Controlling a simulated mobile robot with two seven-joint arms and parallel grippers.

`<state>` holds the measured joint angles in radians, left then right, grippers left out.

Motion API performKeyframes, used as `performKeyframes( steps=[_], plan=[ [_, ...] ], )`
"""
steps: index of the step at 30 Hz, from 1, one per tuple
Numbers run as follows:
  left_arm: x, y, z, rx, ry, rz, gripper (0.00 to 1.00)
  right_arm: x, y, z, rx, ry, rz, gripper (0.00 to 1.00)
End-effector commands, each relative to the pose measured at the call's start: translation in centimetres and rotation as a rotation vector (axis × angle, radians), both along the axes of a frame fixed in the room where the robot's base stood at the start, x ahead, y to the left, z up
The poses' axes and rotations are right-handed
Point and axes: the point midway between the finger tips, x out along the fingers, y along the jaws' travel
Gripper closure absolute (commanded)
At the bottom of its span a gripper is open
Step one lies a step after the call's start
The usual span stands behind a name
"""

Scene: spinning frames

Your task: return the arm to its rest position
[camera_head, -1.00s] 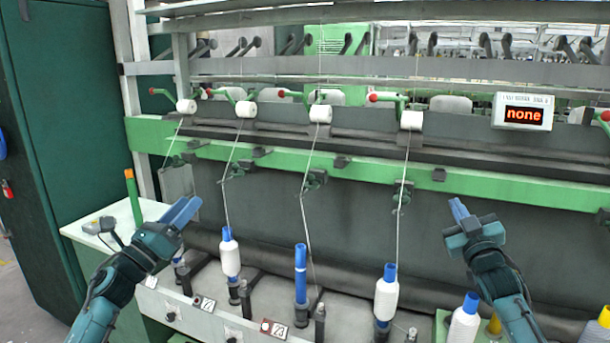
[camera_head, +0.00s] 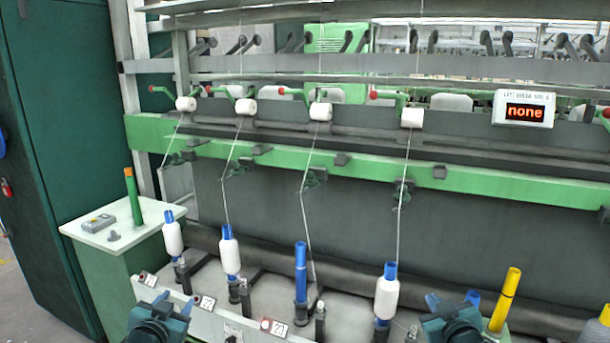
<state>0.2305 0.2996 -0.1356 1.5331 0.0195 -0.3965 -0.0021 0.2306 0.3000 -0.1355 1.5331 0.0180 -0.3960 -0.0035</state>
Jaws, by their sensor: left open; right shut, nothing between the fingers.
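My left gripper (camera_head: 175,302) is low at the bottom edge, in front of the machine's white front rail, with its blue fingers apart and nothing between them. My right gripper (camera_head: 434,301) is also low at the bottom edge, right of centre, with its fingers together and empty. Only the hand ends of both arms show; the rest is cut off by the frame. Both grippers appear clear of the threads.
The spinning frame holds white bobbins on blue tubes (camera_head: 387,297) and a bare blue tube (camera_head: 300,272). A yellow tube (camera_head: 505,299) stands at right. A side table (camera_head: 82,232) holds a green tube (camera_head: 133,196) and a grey device (camera_head: 98,222). A display (camera_head: 524,109) reads "none".

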Motion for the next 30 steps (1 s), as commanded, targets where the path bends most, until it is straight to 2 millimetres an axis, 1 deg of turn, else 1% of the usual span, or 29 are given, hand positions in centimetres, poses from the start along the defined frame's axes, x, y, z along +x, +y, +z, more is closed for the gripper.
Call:
performKeyframes(
  steps=[1, 2, 3, 5, 6, 7, 8, 9, 11, 12, 15, 18, 21, 24, 30],
  plan=[
    [-2.4, -1.6, -2.6, -0.014, 0.040, -0.024, 0.55, -2.4, 1.6, -2.6, 0.015, 0.040, 0.023, 1.00],
    [-3.8, -2.4, -3.9, -0.022, 0.061, -0.036, 0.55, -3.8, 2.4, -3.9, 0.023, 0.062, 0.037, 1.00],
    [-5.8, -3.6, -5.6, -0.035, 0.090, -0.053, 0.55, -5.8, 3.6, -5.6, 0.036, 0.090, 0.053, 1.00],
    [-9.2, -5.4, -7.9, -0.059, 0.136, -0.078, 0.55, -9.2, 5.4, -7.9, 0.061, 0.137, 0.078, 1.00],
    [-11.7, -6.6, -9.4, -0.077, 0.169, -0.095, 0.55, -11.7, 6.7, -9.4, 0.079, 0.169, 0.095, 1.00],
    [-13.6, -7.6, -10.3, -0.093, 0.192, -0.106, 0.55, -13.6, 7.6, -10.3, 0.095, 0.193, 0.106, 1.00],
    [-15.5, -8.4, -11.1, -0.110, 0.216, -0.116, 0.55, -15.5, 8.5, -11.2, 0.112, 0.217, 0.115, 1.00],
    [-17.9, -9.5, -12.0, -0.131, 0.246, -0.127, 0.55, -17.9, 9.5, -12.1, 0.133, 0.247, 0.127, 1.00],
    [-21.4, -10.9, -13.0, -0.162, 0.288, -0.140, 0.55, -21.4, 10.9, -13.1, 0.164, 0.290, 0.140, 1.00],
    [-23.5, -11.7, -13.5, -0.182, 0.314, -0.146, 0.55, -23.5, 11.7, -13.5, 0.185, 0.315, 0.146, 1.00],
    [-27.7, -13.2, -14.0, -0.225, 0.364, -0.153, 0.55, -27.7, 13.2, -14.0, 0.228, 0.365, 0.154, 1.00],
    [-30.3, -14.1, -14.1, -0.253, 0.397, -0.156, 0.55, -30.3, 14.1, -14.1, 0.256, 0.398, 0.156, 1.00],
    [-31.5, -14.5, -14.0, -0.268, 0.411, -0.157, 0.55, -31.5, 14.5, -14.0, 0.270, 0.413, 0.156, 1.00],
    [-31.8, -14.6, -14.0, -0.271, 0.416, -0.157, 0.55, -31.8, 14.6, -14.0, 0.274, 0.417, 0.156, 1.00],
    [-31.8, -14.6, -14.0, -0.270, 0.416, -0.157, 0.55, -31.8, 14.6, -14.1, 0.273, 0.417, 0.156, 1.00]
  ],
)
